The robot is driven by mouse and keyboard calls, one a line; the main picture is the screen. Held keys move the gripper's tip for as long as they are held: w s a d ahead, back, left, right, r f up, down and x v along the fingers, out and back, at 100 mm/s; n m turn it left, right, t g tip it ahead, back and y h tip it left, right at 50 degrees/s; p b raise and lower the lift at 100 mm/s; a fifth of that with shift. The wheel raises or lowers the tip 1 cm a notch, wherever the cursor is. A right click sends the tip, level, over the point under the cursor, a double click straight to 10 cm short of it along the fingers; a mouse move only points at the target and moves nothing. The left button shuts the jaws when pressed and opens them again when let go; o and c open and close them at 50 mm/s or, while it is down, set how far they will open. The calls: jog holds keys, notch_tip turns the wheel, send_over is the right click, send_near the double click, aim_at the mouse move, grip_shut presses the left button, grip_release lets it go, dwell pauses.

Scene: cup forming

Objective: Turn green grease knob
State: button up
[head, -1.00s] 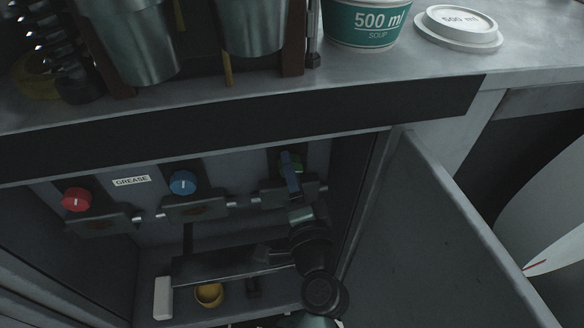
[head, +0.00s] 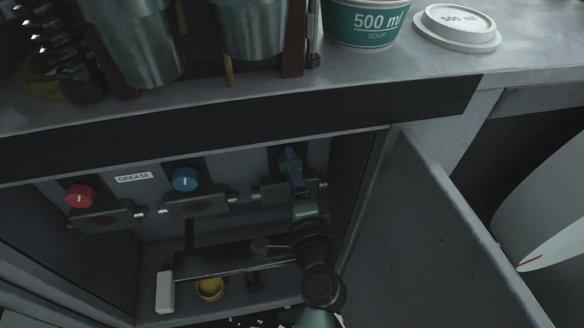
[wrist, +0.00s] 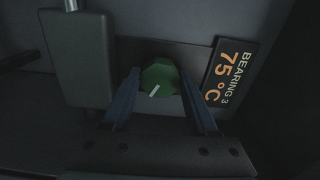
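The green grease knob (wrist: 160,77) sits between the two blue fingers of my gripper (wrist: 159,72) in the wrist view. Its pale pointer line is slanted, from upper right to lower left. The fingertips stand close at both sides of the knob. I cannot tell whether they press on it. In the head view my gripper (head: 294,160) reaches up to the knob at the cabinet's right, and only a strip of green (head: 283,160) shows beside the fingers.
A red knob (head: 80,196) and a blue knob (head: 185,180) stand to the left, with a GREASE label (head: 134,177) between them. A "BEARING 3, 75 °C" display (wrist: 231,77) is right of the green knob. The open cabinet door (head: 440,240) bounds the right side.

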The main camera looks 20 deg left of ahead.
jog(key=o, duration=0.4)
jog(key=shift+o, duration=0.2)
jog(key=shift+s+d, duration=0.1)
jog(key=v, duration=1.2)
jog(key=shift+s+d, duration=0.2)
jog(key=shift+s, duration=0.1)
jog(key=shift+s, duration=0.1)
